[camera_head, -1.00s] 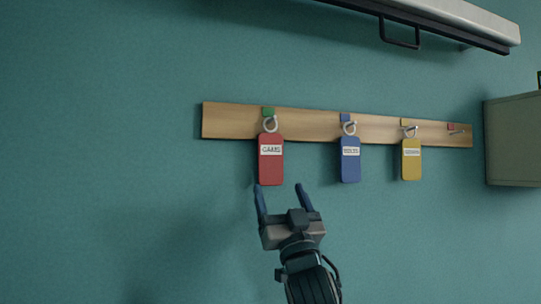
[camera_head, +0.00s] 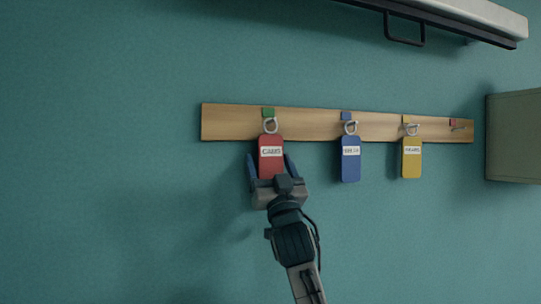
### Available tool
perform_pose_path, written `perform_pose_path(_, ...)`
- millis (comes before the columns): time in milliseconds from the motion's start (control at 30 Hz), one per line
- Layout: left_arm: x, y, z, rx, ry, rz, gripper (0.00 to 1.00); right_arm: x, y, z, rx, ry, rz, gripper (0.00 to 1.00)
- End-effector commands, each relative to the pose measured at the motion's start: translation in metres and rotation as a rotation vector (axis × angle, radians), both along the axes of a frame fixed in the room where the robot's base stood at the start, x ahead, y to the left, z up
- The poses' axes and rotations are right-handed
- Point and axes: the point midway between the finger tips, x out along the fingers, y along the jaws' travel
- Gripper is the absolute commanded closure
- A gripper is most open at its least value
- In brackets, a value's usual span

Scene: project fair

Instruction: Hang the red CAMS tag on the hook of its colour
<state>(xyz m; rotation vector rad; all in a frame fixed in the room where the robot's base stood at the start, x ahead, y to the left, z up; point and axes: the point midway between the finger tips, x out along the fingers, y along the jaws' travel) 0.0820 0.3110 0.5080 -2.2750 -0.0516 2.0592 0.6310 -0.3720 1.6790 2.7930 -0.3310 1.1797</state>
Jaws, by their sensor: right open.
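The red CAMS tag (camera_head: 271,143) hangs by its ring from the hook under the green patch (camera_head: 268,113), at the left end of the wooden rail. My right gripper (camera_head: 270,166) is open, with one blue finger on each side of the tag's lower half. The gripper body hides the tag's bottom end. I cannot tell whether the fingers touch the tag. The hook under the red patch (camera_head: 453,122), at the right end of the rail, is bare. My left gripper is not in view.
A blue tag (camera_head: 351,170) hangs under the blue patch and a yellow tag (camera_head: 412,168) under the yellow patch of the wooden rail (camera_head: 225,123). A grey-green box (camera_head: 515,140) is on the wall at the right. A long pale casing (camera_head: 470,14) with a dark loop is above.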

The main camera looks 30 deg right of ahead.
Motion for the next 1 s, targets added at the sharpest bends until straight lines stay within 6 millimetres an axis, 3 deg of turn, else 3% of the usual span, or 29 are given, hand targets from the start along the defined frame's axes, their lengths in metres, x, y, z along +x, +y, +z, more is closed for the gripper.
perform_pose_path(133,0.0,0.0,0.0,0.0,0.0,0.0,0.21,0.0,0.0,0.0,0.0,0.0,0.0,0.27)
perform_pose_path(300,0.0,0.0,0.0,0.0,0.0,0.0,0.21,0.0,0.0,0.0,0.0,0.0,0.0,0.58)
perform_pose_path(1000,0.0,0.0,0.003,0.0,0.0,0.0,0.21,0.0,0.0,0.01,0.0,-0.001,0.0,0.58)
